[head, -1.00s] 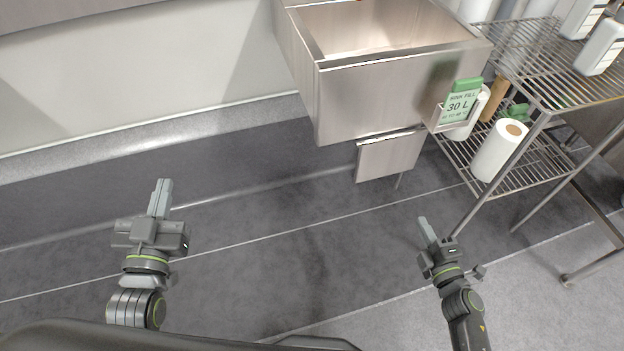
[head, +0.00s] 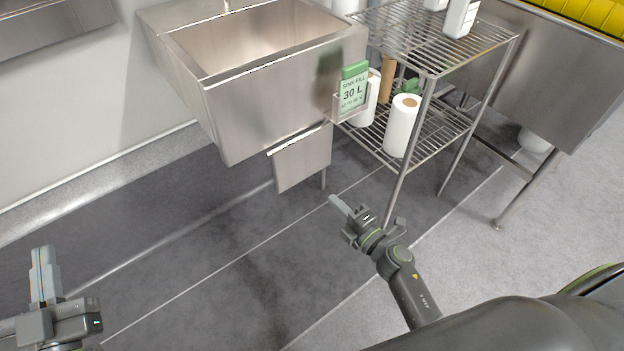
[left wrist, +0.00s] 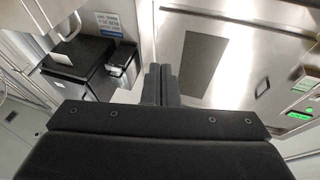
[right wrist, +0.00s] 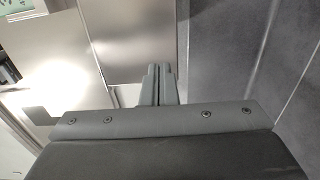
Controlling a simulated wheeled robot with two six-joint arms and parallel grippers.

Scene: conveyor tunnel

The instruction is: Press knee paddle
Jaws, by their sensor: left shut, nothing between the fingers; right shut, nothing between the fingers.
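The knee paddle (head: 302,159) is a flat steel plate hanging below the front of the steel sink (head: 285,95). My right gripper (head: 336,204) is shut and empty, in front of the paddle, lower and slightly to its right, with floor showing between them in the head view. In the right wrist view the closed fingers (right wrist: 158,82) point toward steel panels. My left gripper (head: 42,262) is shut and empty at the far left, well away from the paddle. Its closed fingers (left wrist: 160,84) also show in the left wrist view.
A green and white sign reading "SINK FILL 30 L" (head: 353,90) sits in a holder at the sink's right corner. A wire shelf (head: 425,140) with paper rolls (head: 401,126) stands right of the sink. Dark floor (head: 180,250) before the sink is clear.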

